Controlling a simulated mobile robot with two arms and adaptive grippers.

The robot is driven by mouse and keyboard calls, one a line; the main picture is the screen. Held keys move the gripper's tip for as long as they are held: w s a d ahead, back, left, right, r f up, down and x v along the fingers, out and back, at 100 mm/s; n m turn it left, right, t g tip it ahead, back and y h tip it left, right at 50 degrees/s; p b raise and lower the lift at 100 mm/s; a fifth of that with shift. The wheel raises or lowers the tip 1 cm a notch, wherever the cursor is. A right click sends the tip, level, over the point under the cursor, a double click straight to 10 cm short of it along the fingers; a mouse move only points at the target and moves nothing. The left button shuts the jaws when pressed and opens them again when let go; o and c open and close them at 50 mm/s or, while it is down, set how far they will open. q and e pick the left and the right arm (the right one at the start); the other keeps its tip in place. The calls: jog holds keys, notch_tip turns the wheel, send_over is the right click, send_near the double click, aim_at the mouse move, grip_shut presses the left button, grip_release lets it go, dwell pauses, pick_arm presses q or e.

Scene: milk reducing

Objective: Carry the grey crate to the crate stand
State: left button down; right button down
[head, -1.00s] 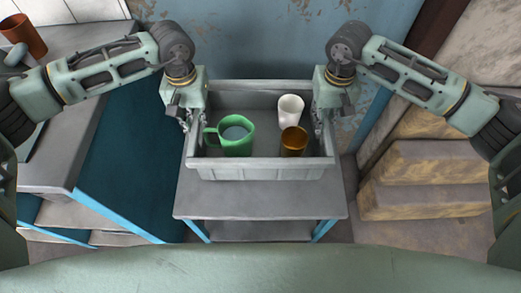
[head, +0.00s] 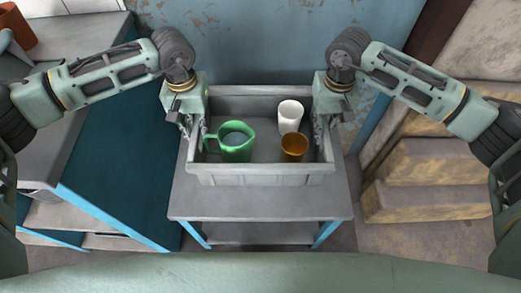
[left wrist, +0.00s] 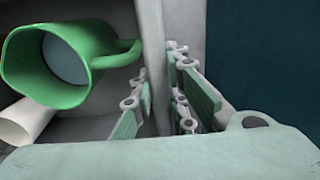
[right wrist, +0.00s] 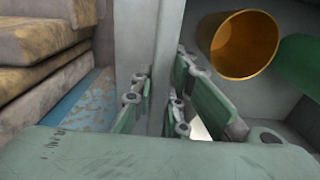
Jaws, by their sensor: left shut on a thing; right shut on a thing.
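The grey crate (head: 262,180) is level over the grey-topped stand with blue legs (head: 260,207). I cannot tell whether it touches the top. Inside are a green jug (head: 236,153), a white cup (head: 291,110) and an orange-brown cup (head: 294,147). My left gripper (head: 187,124) is shut on the crate's left wall, which shows between its fingers in the left wrist view (left wrist: 153,35). My right gripper (head: 321,127) is shut on the right wall, seen in the right wrist view (right wrist: 150,45). The stand's rear part is hidden by the crate.
A grey counter with a dark teal side (head: 125,150) stands at the left, with a reddish pot (head: 16,28) on it. Stacked tan sacks or blocks (head: 425,165) are at the right. A worn blue wall (head: 265,40) closes the back.

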pick_arm(q)
jog(key=c, duration=1.7)
grip_release()
pick_arm(e)
jog(key=c, duration=1.7)
grip_release()
pick_arm(q)
notch_tip(320, 180, up, 12)
jog(key=shift+f, duration=0.1)
pick_arm(e)
notch_tip(320, 180, up, 12)
jog(key=shift+f, duration=0.1)
